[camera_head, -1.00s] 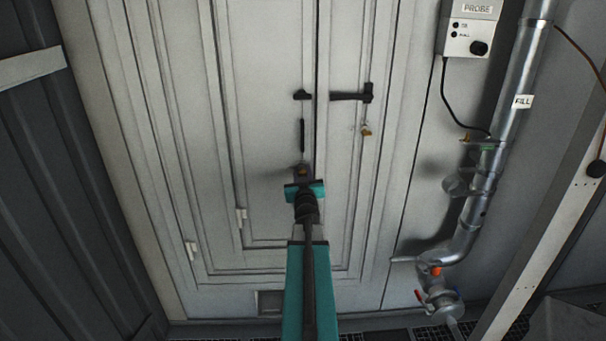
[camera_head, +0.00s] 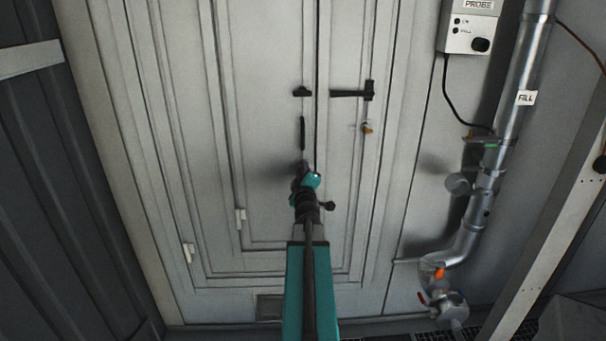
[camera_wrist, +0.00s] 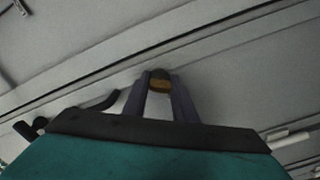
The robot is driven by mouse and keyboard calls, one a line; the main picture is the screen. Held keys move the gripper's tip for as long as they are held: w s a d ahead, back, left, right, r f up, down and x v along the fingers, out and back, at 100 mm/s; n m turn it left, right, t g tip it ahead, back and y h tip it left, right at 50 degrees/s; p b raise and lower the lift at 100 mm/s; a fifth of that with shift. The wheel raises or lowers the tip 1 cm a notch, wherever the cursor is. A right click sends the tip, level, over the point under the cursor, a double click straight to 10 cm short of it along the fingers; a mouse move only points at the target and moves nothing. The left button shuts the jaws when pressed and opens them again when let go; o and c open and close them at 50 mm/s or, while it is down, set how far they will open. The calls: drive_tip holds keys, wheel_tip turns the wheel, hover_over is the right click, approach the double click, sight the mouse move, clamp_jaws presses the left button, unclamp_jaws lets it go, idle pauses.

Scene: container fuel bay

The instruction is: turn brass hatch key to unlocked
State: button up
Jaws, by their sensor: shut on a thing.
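The brass hatch key (camera_wrist: 160,82) shows in the wrist view as a small brass end between the two dark fingers of my gripper (camera_wrist: 160,97). The fingers are shut on it, close to the pale door. In the head view my gripper (camera_head: 301,172) is at the left door leaf (camera_head: 268,140), just left of the centre seam, with its teal body tilted. There the gripper hides the key and its lock plate, so I cannot tell the key's exact angle.
Above the gripper is a slim black pull (camera_head: 302,133). A black latch handle (camera_head: 352,95) and a small brass padlock (camera_head: 367,128) are on the right leaf. A silver fill pipe (camera_head: 497,170) and the probe box (camera_head: 468,27) stand at the right.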

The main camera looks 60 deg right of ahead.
drive_tip(key=n+b, duration=0.1)
drive_tip(key=n, duration=0.4)
drive_tip(key=shift+n, duration=0.4)
drive_tip(key=shift+r, duration=0.1)
drive_tip(key=o, duration=1)
drive_tip(key=shift+s, duration=0.1)
drive_tip(key=shift+o, duration=0.2)
